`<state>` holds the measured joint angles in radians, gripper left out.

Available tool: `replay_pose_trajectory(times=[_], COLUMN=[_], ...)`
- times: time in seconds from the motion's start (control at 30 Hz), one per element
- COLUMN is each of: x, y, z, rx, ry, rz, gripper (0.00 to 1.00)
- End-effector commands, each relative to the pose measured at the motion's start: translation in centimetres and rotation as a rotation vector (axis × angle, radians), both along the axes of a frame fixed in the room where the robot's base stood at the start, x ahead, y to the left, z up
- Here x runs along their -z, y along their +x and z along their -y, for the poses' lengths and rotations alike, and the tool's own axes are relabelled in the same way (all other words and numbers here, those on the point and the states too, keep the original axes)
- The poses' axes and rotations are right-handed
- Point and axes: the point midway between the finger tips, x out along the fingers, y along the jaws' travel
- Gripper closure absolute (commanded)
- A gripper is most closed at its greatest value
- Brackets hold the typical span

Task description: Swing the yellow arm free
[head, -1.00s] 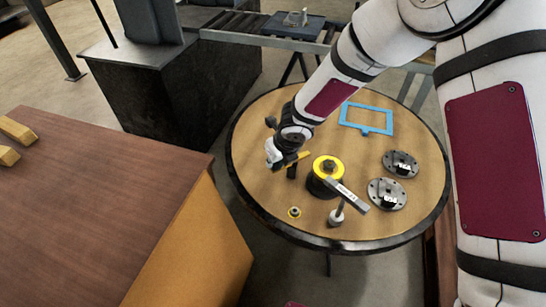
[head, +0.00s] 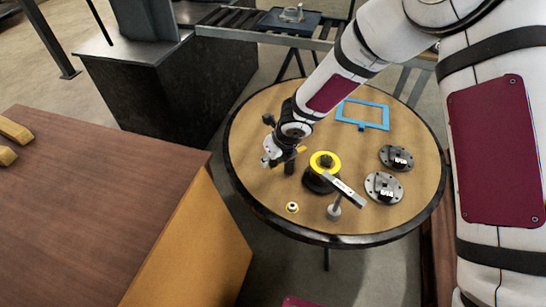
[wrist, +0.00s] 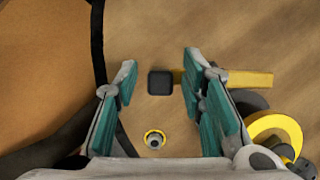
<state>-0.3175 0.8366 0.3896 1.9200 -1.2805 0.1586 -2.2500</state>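The yellow arm (wrist: 252,79) is a short flat bar running right from a black square post top (wrist: 160,83) in the wrist view. In the head view its tip (head: 302,149) shows beside the dark upright post (head: 290,167) on the round table. My gripper (wrist: 160,75) is open, with teal-padded fingers on the left and right of the post top. The right finger crosses over the yellow arm and hides part of it. I cannot tell whether it touches. In the head view my gripper (head: 275,160) is low at the post, partly hiding the arm.
A black cylinder with a yellow ring (head: 323,161) stands right of the post, beside a tilted pale bar (head: 344,190). A small yellow-rimmed part (head: 292,207) lies nearer.

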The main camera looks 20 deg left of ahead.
Motion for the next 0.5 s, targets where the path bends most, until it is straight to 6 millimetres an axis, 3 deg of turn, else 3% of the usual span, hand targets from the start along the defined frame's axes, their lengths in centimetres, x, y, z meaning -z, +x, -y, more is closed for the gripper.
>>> replay_pose_trajectory(times=[0.23, 0.5], x=[-1.2, -6.0], y=[-0.2, -1.4], z=[0.4, 2.1], rx=[0.003, 0.005], ry=[0.002, 0.001], rz=[0.000, 0.002], gripper=[0.63, 0.63])
